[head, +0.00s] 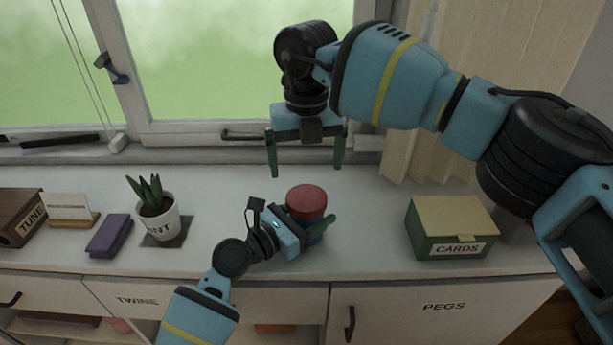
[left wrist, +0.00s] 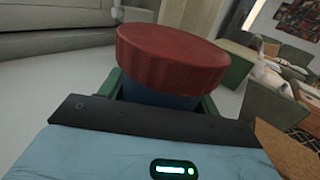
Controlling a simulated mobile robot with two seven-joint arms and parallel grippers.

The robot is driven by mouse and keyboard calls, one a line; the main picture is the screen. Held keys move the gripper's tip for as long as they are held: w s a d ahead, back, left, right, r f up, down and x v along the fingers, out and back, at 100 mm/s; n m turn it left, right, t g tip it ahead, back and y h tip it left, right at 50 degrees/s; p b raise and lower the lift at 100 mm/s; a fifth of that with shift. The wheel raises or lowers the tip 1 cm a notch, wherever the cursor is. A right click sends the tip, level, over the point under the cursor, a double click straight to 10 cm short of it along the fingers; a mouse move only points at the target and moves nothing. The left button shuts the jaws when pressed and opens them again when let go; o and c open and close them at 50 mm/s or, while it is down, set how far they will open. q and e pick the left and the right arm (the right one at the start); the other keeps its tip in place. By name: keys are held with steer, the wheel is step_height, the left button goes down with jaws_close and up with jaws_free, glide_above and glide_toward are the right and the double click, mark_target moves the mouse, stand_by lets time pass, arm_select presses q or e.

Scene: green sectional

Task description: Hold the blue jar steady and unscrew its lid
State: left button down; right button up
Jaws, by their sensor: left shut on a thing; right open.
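The blue jar (head: 310,230) stands upright on the white counter, mostly hidden behind my left gripper. Its red lid (head: 306,199) sits on top. In the left wrist view the red lid (left wrist: 170,58) is large, with a strip of the blue jar (left wrist: 158,98) below it. My left gripper (head: 312,229) is shut around the jar's body, below the lid. My right gripper (head: 306,168) is open and empty, pointing down above the lid and apart from it.
A green cards box (head: 433,235) stands to the right. A potted plant (head: 157,222), a purple block (head: 109,236), a card holder (head: 73,213) and a brown box (head: 20,218) stand to the left. The window frame (head: 240,132) rises behind. Counter around the jar is clear.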

mark_target(306, 197)
steer(key=m, duration=1.5)
steer(key=shift+m, duration=0.4)
steer(key=m, duration=0.4)
steer(key=shift+m, duration=0.3)
steer(key=shift+f, duration=0.15)
steer(key=shift+f, duration=3.9)
